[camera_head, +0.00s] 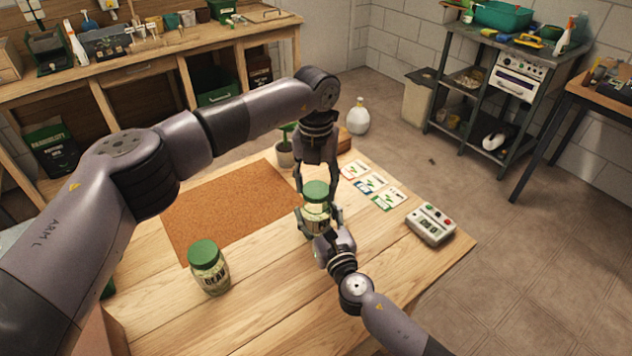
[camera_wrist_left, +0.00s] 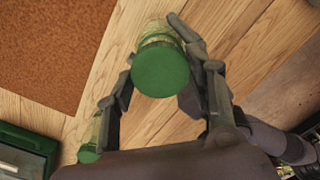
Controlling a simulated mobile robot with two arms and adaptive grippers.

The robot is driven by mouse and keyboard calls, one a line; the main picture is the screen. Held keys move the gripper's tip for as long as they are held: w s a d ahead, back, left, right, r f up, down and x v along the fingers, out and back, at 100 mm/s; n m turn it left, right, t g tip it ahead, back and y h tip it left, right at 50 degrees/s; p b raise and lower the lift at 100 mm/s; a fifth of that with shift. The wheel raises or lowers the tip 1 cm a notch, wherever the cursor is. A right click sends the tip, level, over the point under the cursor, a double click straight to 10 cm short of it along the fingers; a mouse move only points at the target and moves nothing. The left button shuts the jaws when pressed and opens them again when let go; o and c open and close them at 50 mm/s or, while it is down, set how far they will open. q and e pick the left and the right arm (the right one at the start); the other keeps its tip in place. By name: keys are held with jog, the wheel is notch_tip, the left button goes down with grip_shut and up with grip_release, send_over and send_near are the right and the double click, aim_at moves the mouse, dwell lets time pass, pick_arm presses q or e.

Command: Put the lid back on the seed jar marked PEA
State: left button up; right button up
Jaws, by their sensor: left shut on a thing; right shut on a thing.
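A clear seed jar (camera_head: 314,217) stands upright near the middle of the table; its label is hidden. My right gripper (camera_head: 318,220) is shut around its body from the front. A round green lid (camera_head: 316,188) is at the jar's mouth, and I cannot tell if it is fully seated. My left gripper (camera_head: 316,182) points down and is shut on the lid's sides. In the left wrist view the lid (camera_wrist_left: 161,70) sits between the fingers, with the glass just beneath. A second jar (camera_head: 211,274) with a green lid, its label seeming to read BEAN, stands at front left.
A brown mat (camera_head: 225,212) lies left of the held jar. Seed cards (camera_head: 371,184) and a grey device with buttons (camera_head: 431,224) lie to the right. Bare wood (camera_head: 290,310) is free at the front.

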aim_at(316, 217)
pick_arm(q)
jog(key=shift+f, duration=0.8)
jog(key=shift+f, duration=0.55)
